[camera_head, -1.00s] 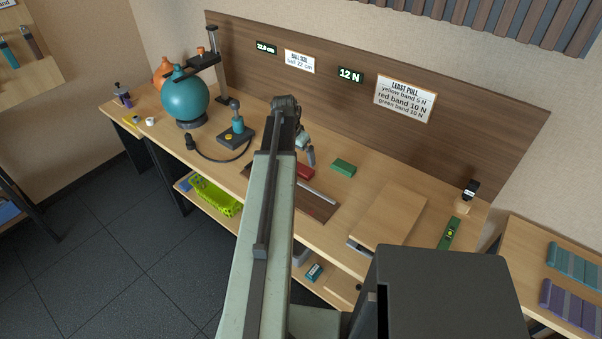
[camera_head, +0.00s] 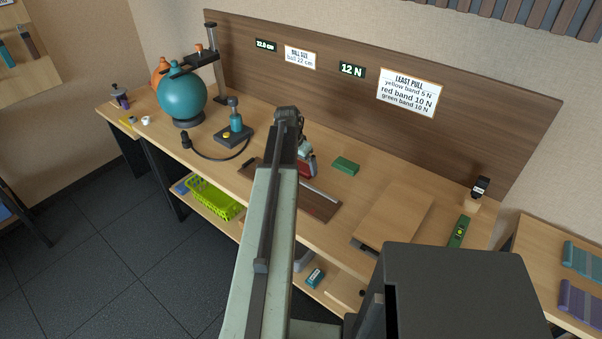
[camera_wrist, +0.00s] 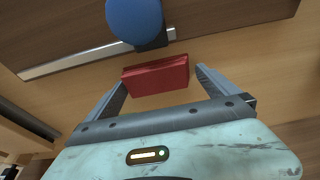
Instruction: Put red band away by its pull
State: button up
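The red band (camera_head: 308,169) is a small red block on the workbench, partly hidden behind my arm. In the wrist view the red band (camera_wrist: 155,75) lies between and just beyond my fingertips. My gripper (camera_wrist: 161,77) is open. A small gap shows at its right finger; at the left finger I cannot tell whether it touches. In the head view my gripper (camera_head: 305,155) is low over the red band. The display (camera_head: 352,71) reads 12 N. The sign (camera_head: 408,92) lists yellow band 5 N and red band 10 N; its green band line is small.
A green block (camera_head: 345,166) lies right of the red band. A metal rail (camera_wrist: 95,55) with a blue knob (camera_wrist: 135,18) is close by. A teal ball (camera_head: 182,98) stands left; a lime basket (camera_head: 214,199) is on the lower shelf. Rolls (camera_head: 578,300) lie on the right table.

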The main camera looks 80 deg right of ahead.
aim_at(300, 166)
jog(key=c, duration=1.1)
jog(key=shift+o, duration=0.2)
notch_tip(300, 166, up, 10)
jog(key=p, duration=1)
